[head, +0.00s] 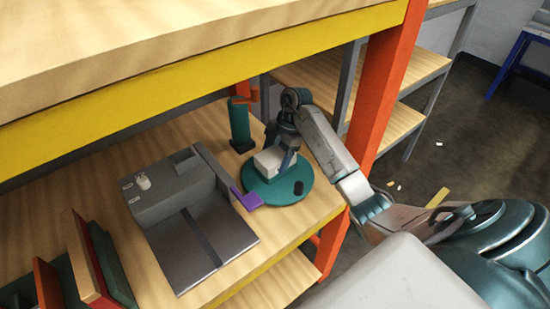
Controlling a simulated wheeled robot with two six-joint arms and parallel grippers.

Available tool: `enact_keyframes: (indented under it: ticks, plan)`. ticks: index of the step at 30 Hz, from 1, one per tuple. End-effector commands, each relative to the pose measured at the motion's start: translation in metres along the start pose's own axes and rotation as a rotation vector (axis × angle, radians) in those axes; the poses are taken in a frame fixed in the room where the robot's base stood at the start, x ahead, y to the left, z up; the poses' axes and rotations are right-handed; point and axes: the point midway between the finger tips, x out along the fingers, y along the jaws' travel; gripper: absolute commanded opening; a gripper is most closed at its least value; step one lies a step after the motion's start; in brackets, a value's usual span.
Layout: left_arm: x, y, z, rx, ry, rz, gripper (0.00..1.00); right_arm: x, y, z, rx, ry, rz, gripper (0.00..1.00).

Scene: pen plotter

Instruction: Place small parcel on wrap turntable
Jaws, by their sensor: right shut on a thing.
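The small parcel (267,163) is a pale, boxy block. It is over the back part of the wrap turntable (275,189), a round green disc on the wooden shelf. My right gripper (284,160) reaches in from the right and is shut on the parcel, partly covering its right side. I cannot tell whether the parcel's underside touches the disc. My left gripper is not in view.
A green post (239,122) stands behind the disc. A black knob (299,187) is at the disc's right and a purple piece (246,198) at its left edge. A grey machine (178,200) stands left. An orange upright (378,98) and yellow-edged upper shelf (190,75) bound the space.

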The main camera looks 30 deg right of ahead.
Motion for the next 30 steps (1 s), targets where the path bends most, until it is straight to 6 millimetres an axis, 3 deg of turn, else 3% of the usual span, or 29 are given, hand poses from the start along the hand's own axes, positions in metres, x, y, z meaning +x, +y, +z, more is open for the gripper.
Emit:
enact_keyframes:
  ticks: [2,3,6,19,24,30]
  plan:
    - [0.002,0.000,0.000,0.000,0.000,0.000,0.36,0.003,0.000,0.001,0.000,0.001,0.000,0.36]
    - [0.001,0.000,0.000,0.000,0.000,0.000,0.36,0.003,0.000,0.001,0.000,0.000,-0.001,0.74]
    - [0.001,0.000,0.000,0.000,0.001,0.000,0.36,0.003,0.000,0.001,0.000,0.000,-0.001,0.90]
    - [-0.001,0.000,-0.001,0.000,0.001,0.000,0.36,-0.006,0.000,0.000,0.000,-0.001,0.000,0.90]
    - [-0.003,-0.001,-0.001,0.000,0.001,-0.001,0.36,-0.030,0.000,0.000,0.000,-0.002,0.002,0.90]
    - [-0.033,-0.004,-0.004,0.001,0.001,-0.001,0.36,-0.064,0.000,-0.003,0.001,0.000,0.000,0.90]
